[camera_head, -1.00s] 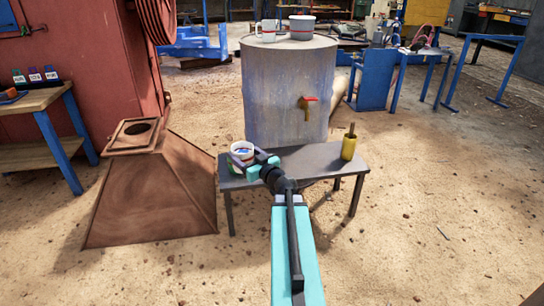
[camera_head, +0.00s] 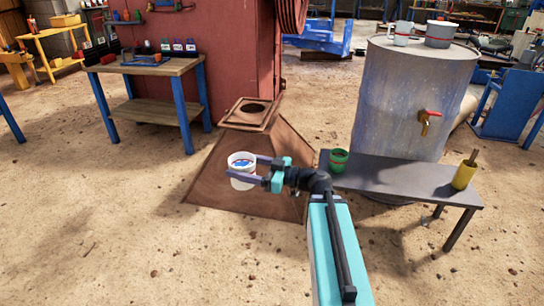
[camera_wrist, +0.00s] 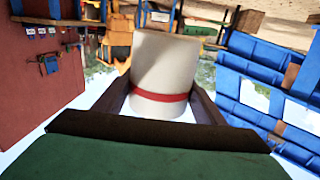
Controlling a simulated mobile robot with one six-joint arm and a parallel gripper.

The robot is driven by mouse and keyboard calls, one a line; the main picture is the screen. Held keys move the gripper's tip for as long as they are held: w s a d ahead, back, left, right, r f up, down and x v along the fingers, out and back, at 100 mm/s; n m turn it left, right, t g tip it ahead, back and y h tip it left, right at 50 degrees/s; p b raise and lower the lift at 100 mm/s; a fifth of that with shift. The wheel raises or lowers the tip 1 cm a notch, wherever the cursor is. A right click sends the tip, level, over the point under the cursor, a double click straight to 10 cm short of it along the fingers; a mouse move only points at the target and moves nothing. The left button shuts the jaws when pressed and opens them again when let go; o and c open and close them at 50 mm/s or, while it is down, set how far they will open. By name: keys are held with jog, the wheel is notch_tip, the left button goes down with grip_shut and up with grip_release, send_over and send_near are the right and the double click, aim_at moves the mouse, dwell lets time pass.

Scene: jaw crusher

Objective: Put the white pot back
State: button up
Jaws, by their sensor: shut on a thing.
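The white pot (camera_head: 241,182) is in my gripper (camera_head: 248,168) in the head view. It is held roughly upright in the air, in front of the rusty hopper as seen from here. My gripper's two fingers are shut on its sides. In the wrist view the white pot (camera_wrist: 160,75) fills the space between the fingers and shows a red band around it. Its inside shows some blue in the head view, too small to make out.
A dark bench (camera_head: 400,180) carries a green cup (camera_head: 338,160) and a yellow pot (camera_head: 464,175). Behind it a metal drum (camera_head: 410,100) bears a mug (camera_head: 402,34) and a grey pot (camera_head: 440,34). A wooden workbench (camera_head: 150,67) stands at left. The sandy floor between is open.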

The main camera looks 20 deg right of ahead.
jog(key=shift+n+g+y, duration=0.6)
jog(key=shift+g+y, duration=0.1)
jog(key=shift+g, duration=0.1)
jog(key=a, duration=0.1)
jog(key=s+a, duration=0.1)
jog(key=a, duration=0.2)
jog(key=shift+s+a, duration=0.2)
jog(key=shift+s, duration=0.1)
